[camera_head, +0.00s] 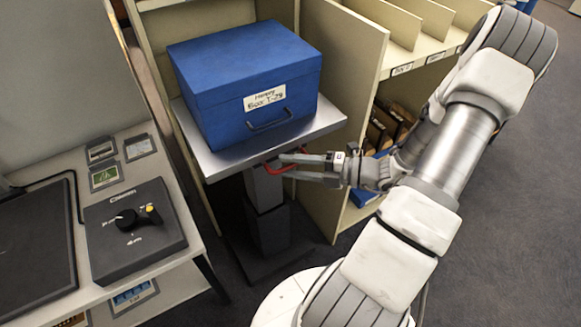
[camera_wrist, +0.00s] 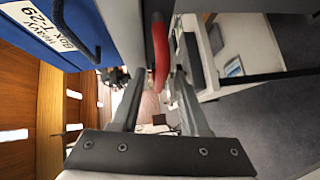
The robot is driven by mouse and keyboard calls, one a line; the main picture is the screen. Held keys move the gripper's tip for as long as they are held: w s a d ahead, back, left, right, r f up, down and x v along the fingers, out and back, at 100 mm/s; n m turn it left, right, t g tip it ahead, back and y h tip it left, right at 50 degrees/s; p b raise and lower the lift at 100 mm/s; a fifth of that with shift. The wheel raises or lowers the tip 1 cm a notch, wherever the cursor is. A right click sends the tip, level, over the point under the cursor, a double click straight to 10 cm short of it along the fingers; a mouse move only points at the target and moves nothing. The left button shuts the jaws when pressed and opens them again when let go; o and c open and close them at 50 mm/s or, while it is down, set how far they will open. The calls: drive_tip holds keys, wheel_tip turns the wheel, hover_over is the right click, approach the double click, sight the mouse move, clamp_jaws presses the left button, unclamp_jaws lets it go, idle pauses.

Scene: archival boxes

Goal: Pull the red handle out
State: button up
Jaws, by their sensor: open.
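The red handle (camera_head: 273,169) is under the front edge of the grey platform (camera_head: 217,160), below a blue box (camera_head: 247,84) that rests on it. My gripper (camera_head: 287,167) is open at the handle, reaching in from the right. In the wrist view the red handle (camera_wrist: 161,55) shows between the two spread fingers of my gripper (camera_wrist: 155,82). I cannot tell whether either finger touches it. Part of the handle is hidden by the fingers in the head view.
A desk with a black control box (camera_head: 133,232) stands at the left. Cream shelving (camera_head: 343,75) with compartments stands behind and right of the platform. The platform's dark column (camera_head: 267,222) stands below it. Carpeted floor (camera_head: 510,220) is clear at the right.

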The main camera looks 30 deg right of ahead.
drive_tip(key=shift+w+a, duration=0.15)
clamp_jaws()
idle(1.4)
